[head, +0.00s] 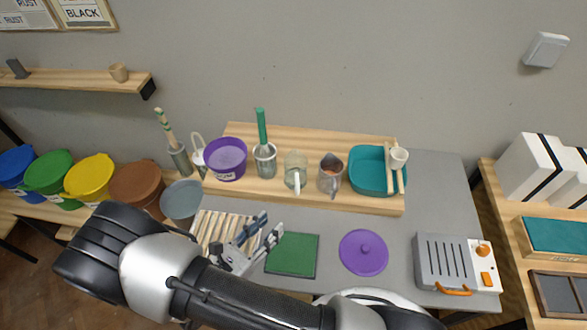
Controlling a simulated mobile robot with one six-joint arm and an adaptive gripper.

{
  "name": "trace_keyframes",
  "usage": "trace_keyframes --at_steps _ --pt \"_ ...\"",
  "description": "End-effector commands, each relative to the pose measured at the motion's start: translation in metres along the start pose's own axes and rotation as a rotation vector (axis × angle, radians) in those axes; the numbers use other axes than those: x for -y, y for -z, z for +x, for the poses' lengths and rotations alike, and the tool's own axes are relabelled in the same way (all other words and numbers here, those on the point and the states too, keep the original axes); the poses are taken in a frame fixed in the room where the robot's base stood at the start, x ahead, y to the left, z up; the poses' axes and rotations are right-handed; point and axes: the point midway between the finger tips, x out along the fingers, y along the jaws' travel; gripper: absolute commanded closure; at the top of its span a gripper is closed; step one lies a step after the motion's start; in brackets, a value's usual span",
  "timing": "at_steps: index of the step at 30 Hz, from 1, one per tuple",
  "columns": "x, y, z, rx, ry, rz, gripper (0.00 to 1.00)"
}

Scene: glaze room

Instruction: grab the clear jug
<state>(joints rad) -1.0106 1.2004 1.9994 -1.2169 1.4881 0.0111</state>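A clear jug (295,165) with a pale handle facing the front stands upright on the wooden board at the back of the grey table. A second see-through jug (329,177), greyer and with something reddish-brown showing in it, stands just to its right. My gripper (270,225) is over the table in front of and to the left of the clear jug, apart from it. Its two fingers are spread with nothing seen between them. My forearm crosses the front of the view and hides the near part of the table.
Left of the jug stand a metal cup (264,162) with a green-handled tool and a purple bucket (226,160). A teal basin (370,172) stands right. A slatted rack (212,228), green mat (292,255) and purple lid (363,252) lie in front.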

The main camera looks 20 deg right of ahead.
Motion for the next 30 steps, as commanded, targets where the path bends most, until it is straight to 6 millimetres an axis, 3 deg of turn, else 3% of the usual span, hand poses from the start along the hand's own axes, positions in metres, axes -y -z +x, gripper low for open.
trace_keyframes --at_steps 3,8,21,30 --pt "-0.006 0.022 -0.010 0.053 -0.103 -0.073 0.65" --pt "-0.010 0.033 -0.010 0.078 -0.154 -0.106 0.65" --pt "-0.022 0.028 0.078 0.077 -0.150 -0.106 0.65" --pt "-0.028 0.025 0.107 0.077 -0.155 -0.106 0.65"
